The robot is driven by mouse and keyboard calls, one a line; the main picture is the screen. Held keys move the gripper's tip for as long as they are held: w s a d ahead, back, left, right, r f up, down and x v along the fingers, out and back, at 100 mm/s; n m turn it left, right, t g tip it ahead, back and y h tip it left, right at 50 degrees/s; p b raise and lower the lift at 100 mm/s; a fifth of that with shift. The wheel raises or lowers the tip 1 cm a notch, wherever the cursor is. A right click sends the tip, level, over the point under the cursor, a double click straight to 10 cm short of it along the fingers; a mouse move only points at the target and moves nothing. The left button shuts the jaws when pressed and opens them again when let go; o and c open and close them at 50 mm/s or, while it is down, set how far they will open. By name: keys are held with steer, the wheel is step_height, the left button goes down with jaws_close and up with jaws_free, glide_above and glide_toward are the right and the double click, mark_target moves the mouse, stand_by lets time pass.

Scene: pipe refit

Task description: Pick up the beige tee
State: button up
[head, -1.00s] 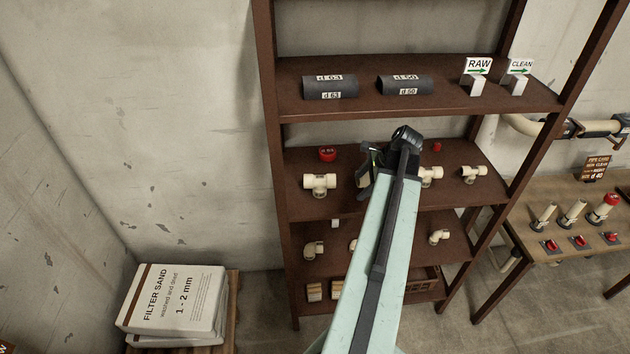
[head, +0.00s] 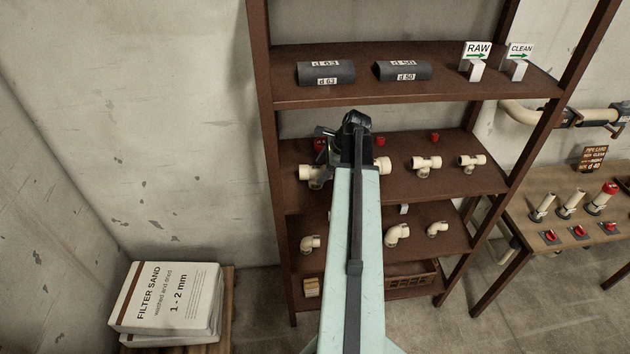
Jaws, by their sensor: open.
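Several beige tees lie in a row on the second shelf of the brown rack. The leftmost tee (head: 309,173) is the largest in view, and its right part is hidden by my gripper. Two more tees (head: 426,165) and (head: 472,162) lie clear to the right. My gripper (head: 324,148) is open, over or in front of the leftmost tee. I cannot tell whether it touches the tee.
Red parts (head: 380,142) stand behind the tees. The shelf above (head: 440,88) holds dark d 63 and d 50 pieces (head: 325,74) and RAW and CLEAN signs (head: 478,60). Beige elbows (head: 397,235) lie on the shelf below. Rack posts (head: 262,120) stand left and right.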

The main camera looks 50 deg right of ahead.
steer(key=shift+w+f, duration=0.2)
steer(key=shift+f, duration=0.4)
steer(key=shift+a+r, duration=0.1)
steer(key=shift+r, duration=0.1)
jaws_close()
steer(key=shift+r, duration=0.1)
